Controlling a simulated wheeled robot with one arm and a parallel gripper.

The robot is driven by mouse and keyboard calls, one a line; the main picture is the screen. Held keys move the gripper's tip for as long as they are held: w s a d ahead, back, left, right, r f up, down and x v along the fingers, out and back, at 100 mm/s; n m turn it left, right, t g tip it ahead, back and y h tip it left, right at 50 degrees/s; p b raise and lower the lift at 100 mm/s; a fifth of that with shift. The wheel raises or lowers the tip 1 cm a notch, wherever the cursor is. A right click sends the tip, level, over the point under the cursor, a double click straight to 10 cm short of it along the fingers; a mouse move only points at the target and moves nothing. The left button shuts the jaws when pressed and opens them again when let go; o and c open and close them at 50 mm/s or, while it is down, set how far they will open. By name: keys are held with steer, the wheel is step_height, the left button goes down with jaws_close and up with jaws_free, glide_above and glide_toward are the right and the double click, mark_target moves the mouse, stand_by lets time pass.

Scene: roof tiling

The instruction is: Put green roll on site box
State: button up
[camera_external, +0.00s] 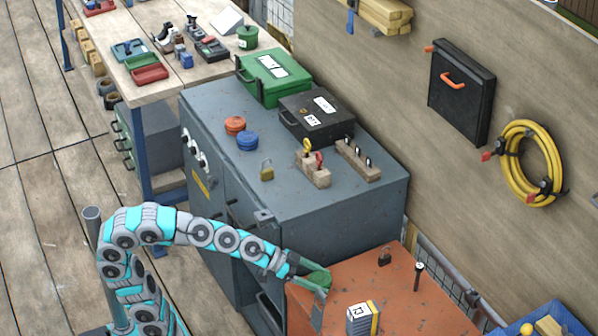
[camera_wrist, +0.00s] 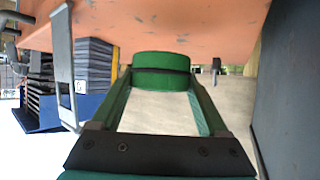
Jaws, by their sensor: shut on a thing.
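The green roll (camera_external: 319,277) is between the fingers of my gripper (camera_external: 314,282), at the left edge of the orange top. In the wrist view the green roll (camera_wrist: 161,62) spans the far end of my gripper (camera_wrist: 160,84), with a finger on each side. I cannot tell whether the roll touches the orange surface. The large grey cabinet, which I take as the site box (camera_external: 330,215), stands up and left of the gripper. An orange roll (camera_external: 235,124) and a blue roll (camera_external: 247,140) lie on its top.
The orange top (camera_external: 400,300) holds a numbered grey block (camera_external: 362,318) and a dark padlock (camera_external: 385,256). The grey top also carries a green case (camera_external: 275,77), a black case (camera_external: 315,115), a brass padlock (camera_external: 267,171) and wooden blocks (camera_external: 313,170). Its front middle is clear.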

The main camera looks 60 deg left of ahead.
mark_target(326, 278)
steer(key=shift+w+d+f, duration=0.1)
steer(key=shift+w+d, duration=0.3)
steer(key=shift+w, duration=0.4)
steer(key=shift+w+d+f, duration=0.1)
steer(key=shift+w+d, duration=0.3)
steer(key=shift+w, duration=0.35)
steer(key=shift+w+d+f+b, duration=0.1)
steer(key=shift+f+b, duration=0.35)
steer(key=shift+f, duration=0.45)
steer(key=shift+w+d+f+b, duration=0.1)
steer(key=shift+f+b, duration=0.3)
steer(key=shift+f, duration=0.45)
steer(key=shift+f, duration=0.2)
steer(key=o, duration=1.3)
steer(key=shift+a+r, duration=0.1)
steer(key=shift+r, duration=0.15)
steer(key=shift+s+a+r, duration=0.15)
steer(key=shift+s, duration=0.1)
steer(key=p+v, duration=0.1)
steer(key=v, duration=1)
steer(key=shift+s+r, duration=0.1)
